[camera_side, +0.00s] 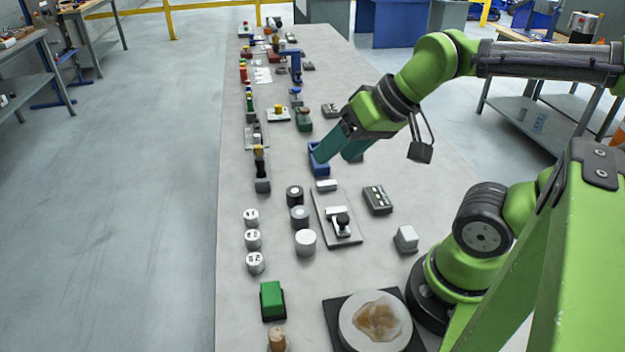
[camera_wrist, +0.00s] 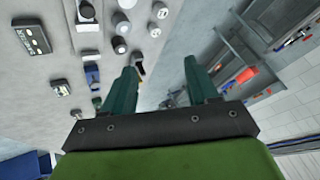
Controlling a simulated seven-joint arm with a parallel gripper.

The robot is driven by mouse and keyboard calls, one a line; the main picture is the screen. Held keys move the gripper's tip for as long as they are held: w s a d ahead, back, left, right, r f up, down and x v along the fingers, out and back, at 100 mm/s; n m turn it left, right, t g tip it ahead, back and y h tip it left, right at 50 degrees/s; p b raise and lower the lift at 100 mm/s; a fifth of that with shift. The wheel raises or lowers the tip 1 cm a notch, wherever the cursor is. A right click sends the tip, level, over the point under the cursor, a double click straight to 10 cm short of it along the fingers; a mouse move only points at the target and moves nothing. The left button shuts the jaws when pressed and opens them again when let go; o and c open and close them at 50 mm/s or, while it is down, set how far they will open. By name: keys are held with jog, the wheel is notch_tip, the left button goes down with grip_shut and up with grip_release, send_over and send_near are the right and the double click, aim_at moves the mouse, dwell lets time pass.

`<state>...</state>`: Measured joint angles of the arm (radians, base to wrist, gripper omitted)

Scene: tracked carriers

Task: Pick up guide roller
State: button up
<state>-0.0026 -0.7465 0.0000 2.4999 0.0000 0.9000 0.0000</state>
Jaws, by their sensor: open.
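My gripper (camera_side: 335,158) is open, its two teal fingers pointing down over the middle of the long grey table. In the wrist view my gripper (camera_wrist: 160,65) has nothing between its fingers. I cannot tell for sure which thing is the guide roller. Round candidates stand nearer the side camera: a dark cylinder (camera_side: 294,196), a grey-topped cylinder (camera_side: 299,217) and a white cylinder (camera_side: 305,243). My gripper is apart from all of them. The dark cylinder also shows in the wrist view (camera_wrist: 119,45), above the left finger. The fingers partly hide things below them.
A blue tray (camera_side: 318,168) lies close to the fingers. A plate with a black knob (camera_side: 340,225) and a dark box (camera_side: 377,200) are nearby. White round pieces (camera_side: 252,239) line the left edge. A round turntable (camera_side: 351,334) sits by my base. The far table holds several small parts.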

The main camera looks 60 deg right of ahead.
jog(key=w+a+f+n+g+h, duration=0.2)
jog(key=w+f+g, duration=0.4)
jog(key=f+g, duration=0.1)
send_over(305, 236)
jog(key=f, duration=1)
jog(key=shift+d+f, duration=0.25)
jog(key=shift+a+f, duration=0.2)
jog(key=shift+f, duration=2.85)
